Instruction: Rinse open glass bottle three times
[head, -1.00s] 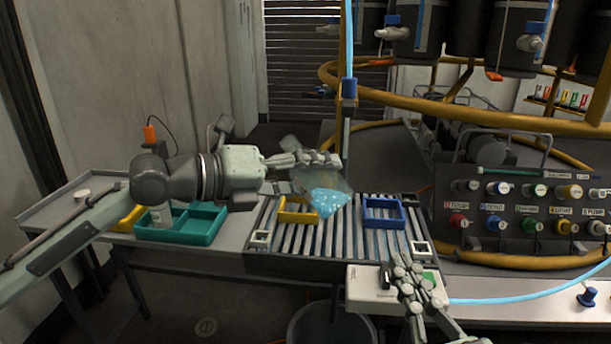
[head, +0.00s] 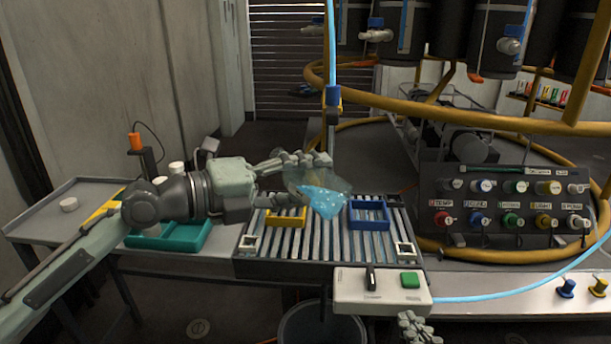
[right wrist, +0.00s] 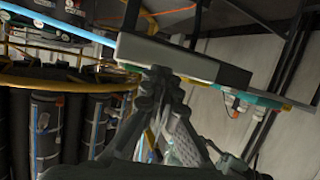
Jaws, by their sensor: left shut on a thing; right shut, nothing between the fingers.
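A clear glass bottle (head: 312,184) with light blue liquid (head: 325,203) in its lower right part lies tilted above the slatted drain rack (head: 322,262). My left gripper (head: 296,178) is shut on the bottle from the left. A blue hose with a blue nozzle (head: 332,97) hangs above the bottle, apart from it. A white control box (head: 345,297) with a black lever (head: 371,278) and a green button (head: 410,280) is at the rack's front. My right gripper (head: 413,324) is shut and empty, below the box at the bottom edge. The bottle's mouth is unclear.
A yellow holder (head: 287,217) and a blue holder (head: 369,215) sit on the rack. A teal tray (head: 182,239) stands at its left. A bucket (head: 317,326) is underneath. A valve panel (head: 510,209) and yellow pipe rings (head: 455,113) stand at the right.

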